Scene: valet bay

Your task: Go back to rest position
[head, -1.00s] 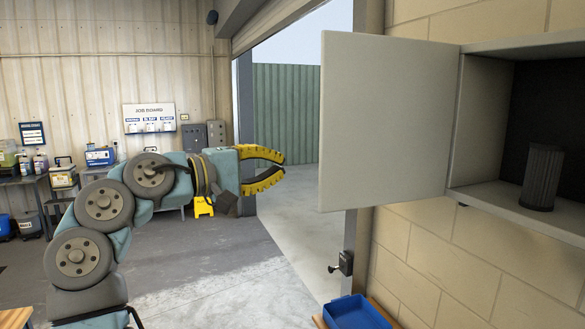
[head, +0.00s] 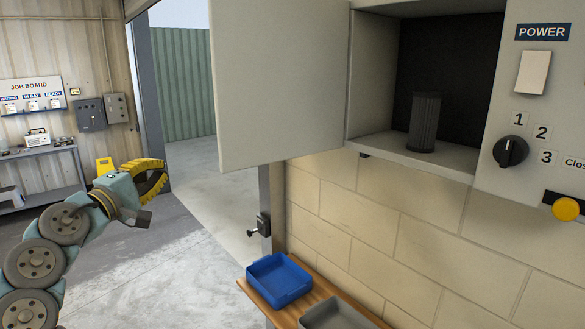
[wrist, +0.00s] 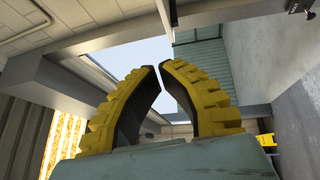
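My gripper (head: 163,180) has two curved yellow fingers. In the head view it is at the left, out in the free air of the bay, well left of the open cabinet. In the wrist view my gripper (wrist: 160,68) holds nothing; its fingertips are close together with a narrow gap between them.
An open cabinet door (head: 275,80) juts out at upper middle. A dark ribbed cylinder (head: 424,122) stands on the cabinet shelf. Below, a blue tray (head: 279,280) and a grey tray (head: 338,313) sit on a wooden bench. A job board (head: 29,95) hangs far left. Floor between is clear.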

